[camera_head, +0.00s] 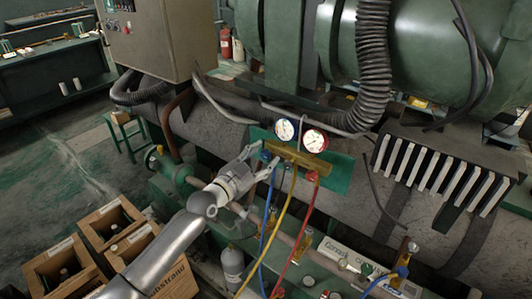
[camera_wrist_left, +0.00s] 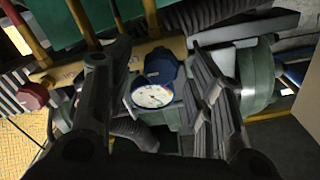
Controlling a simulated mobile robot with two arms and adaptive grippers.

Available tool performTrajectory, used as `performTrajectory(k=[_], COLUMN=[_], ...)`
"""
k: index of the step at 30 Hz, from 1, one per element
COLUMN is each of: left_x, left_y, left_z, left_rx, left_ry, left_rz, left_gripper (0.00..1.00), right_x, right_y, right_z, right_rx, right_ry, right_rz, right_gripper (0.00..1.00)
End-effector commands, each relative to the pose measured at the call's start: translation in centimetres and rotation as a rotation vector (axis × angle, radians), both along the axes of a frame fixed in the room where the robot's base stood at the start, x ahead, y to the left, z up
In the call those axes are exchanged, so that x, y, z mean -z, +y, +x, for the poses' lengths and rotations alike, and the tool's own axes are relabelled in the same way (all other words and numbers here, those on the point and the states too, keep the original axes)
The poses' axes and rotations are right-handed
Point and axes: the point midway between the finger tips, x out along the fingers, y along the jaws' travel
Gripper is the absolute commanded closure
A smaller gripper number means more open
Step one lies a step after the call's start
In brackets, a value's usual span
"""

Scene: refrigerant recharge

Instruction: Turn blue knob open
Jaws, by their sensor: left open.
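The brass manifold (camera_head: 297,157) carries a blue-rimmed gauge (camera_head: 285,130) and a red-rimmed gauge (camera_head: 315,141). The blue knob (camera_wrist_left: 161,67) sits at the manifold's end, above a white gauge face (camera_wrist_left: 152,96) in the left wrist view. My left gripper (camera_head: 264,155) is open at the manifold's left end. In the left wrist view its fingers (camera_wrist_left: 155,85) stand on either side of the blue knob, with visible gaps. A red knob (camera_wrist_left: 32,96) is outside the fingers at the left. My right gripper is not in view.
A blue hose (camera_head: 268,215), a yellow hose (camera_head: 280,220) and a red hose (camera_head: 303,222) hang below the manifold. A ribbed black duct (camera_head: 372,70) passes to the right of the gauges. Wooden crates (camera_head: 111,222) stand at the lower left.

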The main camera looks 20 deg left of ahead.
Motion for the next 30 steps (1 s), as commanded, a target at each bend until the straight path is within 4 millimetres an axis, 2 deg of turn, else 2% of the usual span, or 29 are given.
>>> performTrajectory(k=[6,16,27,30], left_x=[0.0,0.1,0.1,0.1], left_y=[-0.6,-0.7,-0.7,-0.7], left_z=[1.7,1.9,1.9,1.9], left_rx=[0.000,0.000,0.000,0.000], left_ry=[0.001,0.001,0.001,0.001], left_rz=[0.000,0.000,0.000,-0.001], left_gripper=[0.51,0.51,0.97,0.98], right_x=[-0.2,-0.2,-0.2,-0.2], right_y=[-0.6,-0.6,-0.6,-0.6], right_z=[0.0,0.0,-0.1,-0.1], right_rx=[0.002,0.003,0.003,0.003], right_ry=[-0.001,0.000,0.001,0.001], right_rz=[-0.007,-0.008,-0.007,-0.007], right_gripper=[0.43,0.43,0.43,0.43])
